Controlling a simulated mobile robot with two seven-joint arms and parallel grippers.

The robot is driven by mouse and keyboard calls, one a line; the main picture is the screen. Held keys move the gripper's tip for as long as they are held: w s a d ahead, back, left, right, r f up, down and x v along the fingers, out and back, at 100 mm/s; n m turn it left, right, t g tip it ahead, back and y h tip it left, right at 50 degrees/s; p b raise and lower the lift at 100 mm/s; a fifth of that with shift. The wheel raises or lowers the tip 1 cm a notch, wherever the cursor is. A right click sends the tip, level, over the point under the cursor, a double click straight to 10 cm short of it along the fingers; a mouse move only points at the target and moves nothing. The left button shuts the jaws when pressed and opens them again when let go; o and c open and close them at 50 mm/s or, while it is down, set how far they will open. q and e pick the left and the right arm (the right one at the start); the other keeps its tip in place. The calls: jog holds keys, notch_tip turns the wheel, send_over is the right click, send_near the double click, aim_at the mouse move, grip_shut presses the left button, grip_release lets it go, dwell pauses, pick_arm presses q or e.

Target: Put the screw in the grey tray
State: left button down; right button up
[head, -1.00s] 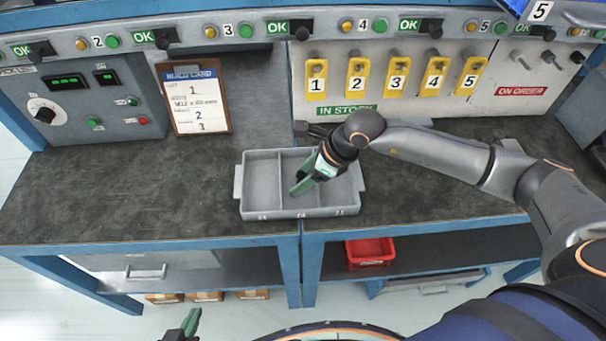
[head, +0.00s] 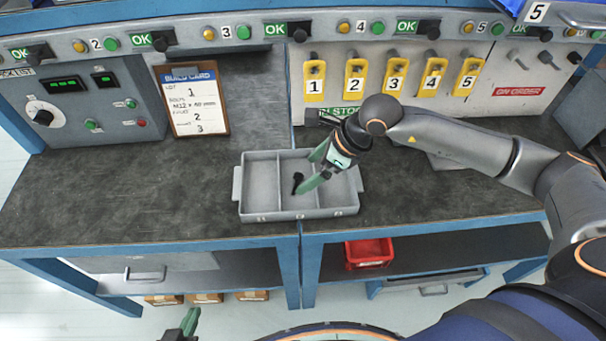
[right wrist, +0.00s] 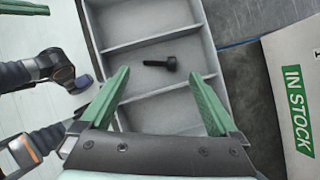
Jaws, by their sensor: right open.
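The black screw (head: 297,183) lies in the middle compartment of the grey tray (head: 261,215), which stands on the bench. In the right wrist view the screw (right wrist: 161,64) lies on its side on the floor of the tray (right wrist: 150,20), apart from the fingers. My right gripper (head: 312,172) is open and empty, just above the tray's middle and right compartments; its green fingers also show in the right wrist view (right wrist: 163,92). My left gripper (head: 190,322) shows only in part at the bottom edge of the head view, away from the bench top; its jaw state is unclear.
A clipboard build card (head: 193,101) stands behind the tray to the left. Yellow numbered holders (head: 355,80) hang at the back right. A red bin (head: 369,253) sits on the shelf below. The bench left of the tray is clear.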

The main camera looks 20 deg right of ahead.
jog(key=v, duration=0.7)
jog(key=shift+s+r, duration=0.15)
jog(key=shift+r, duration=0.15)
